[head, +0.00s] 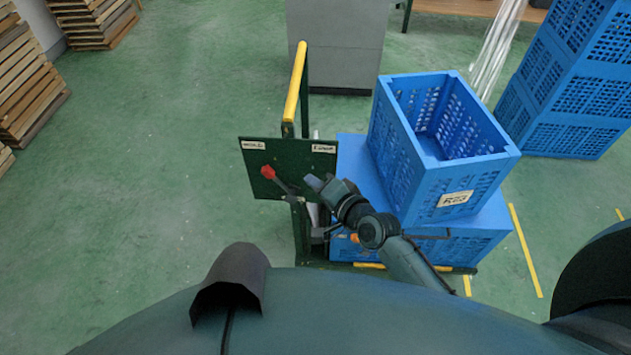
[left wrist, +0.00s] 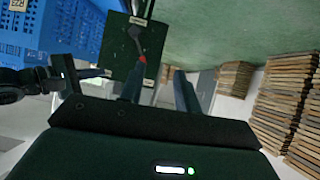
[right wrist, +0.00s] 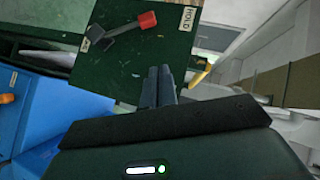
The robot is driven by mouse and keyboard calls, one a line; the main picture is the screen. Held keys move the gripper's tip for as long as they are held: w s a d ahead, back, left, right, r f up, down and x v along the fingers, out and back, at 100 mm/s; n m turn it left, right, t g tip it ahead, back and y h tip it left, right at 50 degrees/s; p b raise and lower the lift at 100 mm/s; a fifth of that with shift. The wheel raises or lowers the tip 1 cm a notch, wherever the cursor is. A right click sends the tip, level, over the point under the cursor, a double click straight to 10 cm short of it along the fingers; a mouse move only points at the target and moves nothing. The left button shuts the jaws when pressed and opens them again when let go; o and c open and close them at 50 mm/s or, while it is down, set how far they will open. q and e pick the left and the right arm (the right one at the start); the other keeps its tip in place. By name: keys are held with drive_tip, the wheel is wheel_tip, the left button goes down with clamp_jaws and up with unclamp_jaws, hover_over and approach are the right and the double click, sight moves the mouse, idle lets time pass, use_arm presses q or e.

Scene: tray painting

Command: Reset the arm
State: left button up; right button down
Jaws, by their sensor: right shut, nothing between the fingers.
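A dark green panel (head: 300,158) with two white labels stands on a frame with a yellow rail. Its lever (head: 284,187) has a red knob (head: 267,171) tilted up toward the left label. The right wrist view shows the knob (right wrist: 148,19) near a label reading HOLD (right wrist: 187,18). My right gripper (head: 315,183) is shut and empty, just right of the lever, with a gap seen in its wrist view (right wrist: 158,86). My left gripper (left wrist: 160,82) is open and empty in its wrist view, pointing toward the panel. It is not seen in the head view.
A blue crate (head: 395,170) sits tilted on a larger blue crate (head: 420,248) right of the panel, close to my right arm. More blue crates (head: 570,115) stand at the far right. Wooden pallets (head: 30,90) are stacked at the left. The green floor left of the panel is clear.

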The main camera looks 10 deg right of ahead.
idle(0.3)
drive_tip(key=s+d+f+n+g+h+p, duration=0.1)
drive_tip(key=s+d+n, duration=0.1)
drive_tip(key=s+n, duration=0.4)
drive_tip(key=s+d+n+g+h+p, duration=0.1)
drive_tip(key=s+n, duration=0.5)
drive_tip(key=s, duration=0.7)
drive_tip(key=shift+d+f+g+h, duration=0.3)
drive_tip(key=shift+d+f+h, duration=0.15)
drive_tip(key=shift+d, duration=0.25)
drive_tip(key=shift+s, duration=0.1)
